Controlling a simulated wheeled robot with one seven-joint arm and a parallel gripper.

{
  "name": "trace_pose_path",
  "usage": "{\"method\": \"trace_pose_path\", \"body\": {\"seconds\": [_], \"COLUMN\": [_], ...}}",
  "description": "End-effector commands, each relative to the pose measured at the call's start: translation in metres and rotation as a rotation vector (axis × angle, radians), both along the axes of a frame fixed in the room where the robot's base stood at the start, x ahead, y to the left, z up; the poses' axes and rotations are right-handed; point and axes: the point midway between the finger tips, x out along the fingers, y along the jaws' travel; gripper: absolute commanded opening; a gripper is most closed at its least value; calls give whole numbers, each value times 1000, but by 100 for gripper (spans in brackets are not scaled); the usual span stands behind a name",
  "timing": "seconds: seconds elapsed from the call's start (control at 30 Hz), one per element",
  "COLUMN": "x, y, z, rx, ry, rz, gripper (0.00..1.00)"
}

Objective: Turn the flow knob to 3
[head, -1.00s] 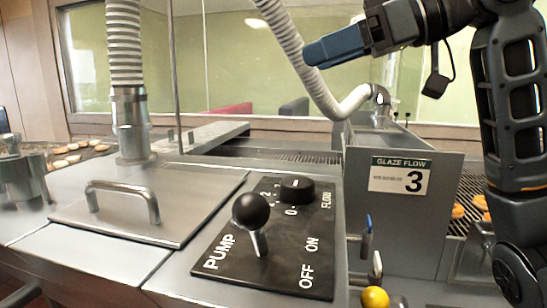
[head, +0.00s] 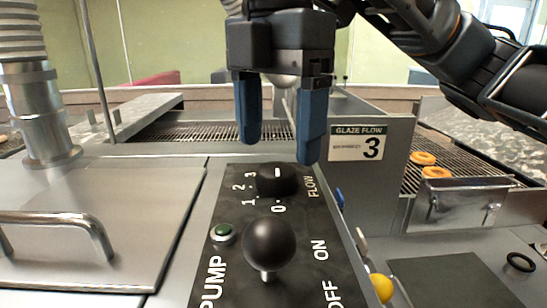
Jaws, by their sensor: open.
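The black flow knob (head: 277,181) stands on the dark control panel (head: 222,285), with marks 0, 1, 2 and 3 around its left side and FLOW printed on its right. A pale mark shows on its top; I cannot tell exactly which number it points to. My gripper (head: 278,152) is open and empty, fingers pointing down, above and just behind the knob in the picture, apart from it. A sign (head: 360,143) reads GLAZE FLOW 3.
A yellow ball handle (head: 381,288) is at right. A lid handle (head: 60,222) is at left. Donuts (head: 436,173) lie on the right grate.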

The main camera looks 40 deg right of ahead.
Motion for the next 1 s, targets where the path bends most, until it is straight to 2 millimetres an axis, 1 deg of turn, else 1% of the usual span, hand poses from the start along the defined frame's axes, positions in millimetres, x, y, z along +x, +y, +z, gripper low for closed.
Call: {"method": "trace_pose_path", "body": {"seconds": [0.03,0.1,0.23,0.4,0.6,0.67,1.0], "x": [0,0,0,0,0,0,0], "y": [0,0,0,0,0,0,0], "z": [-9,-18,-31,-37,-37,-37,-37], "rx": [3,2,2,3,2,2,2], "ry": [1,0,-1,-3,-3,-3,-3], "rz": [0,-1,-2,-3,-3,-3,-3], "gripper": [75,75,75,75,75,71,38]}}
